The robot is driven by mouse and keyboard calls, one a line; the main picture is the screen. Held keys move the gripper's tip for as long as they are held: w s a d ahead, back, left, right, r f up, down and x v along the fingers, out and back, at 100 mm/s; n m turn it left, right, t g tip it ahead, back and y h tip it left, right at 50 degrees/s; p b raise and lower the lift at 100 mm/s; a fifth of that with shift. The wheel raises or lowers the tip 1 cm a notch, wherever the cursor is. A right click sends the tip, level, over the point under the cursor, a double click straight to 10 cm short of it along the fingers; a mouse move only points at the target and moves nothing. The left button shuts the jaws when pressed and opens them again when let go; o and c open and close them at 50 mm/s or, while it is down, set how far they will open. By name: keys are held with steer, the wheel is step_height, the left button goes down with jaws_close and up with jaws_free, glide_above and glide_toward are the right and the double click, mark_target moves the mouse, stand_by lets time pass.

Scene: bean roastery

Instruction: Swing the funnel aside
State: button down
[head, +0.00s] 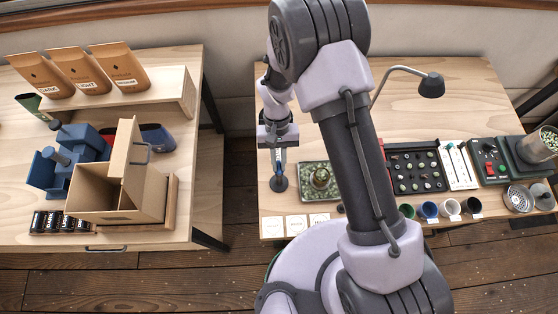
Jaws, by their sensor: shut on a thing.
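My gripper (278,143) is over the left edge of the right table, pointing down. It is shut on a slim tool with a dark round lower end (278,184), close to the tabletop; whether it touches is unclear. I cannot single out a funnel with certainty. A dark cone-like head (432,85) hangs on a curved grey arm at the back of the right table and may be a lamp or a funnel. It is well right of my gripper, beyond my arm, which hides part of the table between.
A tray of green beans (304,191) lies right of the tool. White cards (297,223) lie in front. Sample trays (415,171), cups (428,210) and a bean-filled glass cylinder (540,143) are farther right. The left table holds an open cardboard box (105,197) and bags (119,68).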

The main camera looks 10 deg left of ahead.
stand_by(0.4)
steer(key=c, duration=1.4)
jaws_free()
steer(key=shift+c, duration=0.2)
steer(key=p+v, duration=0.3)
steer(key=v, duration=1.4)
steer(key=shift+r, duration=0.2)
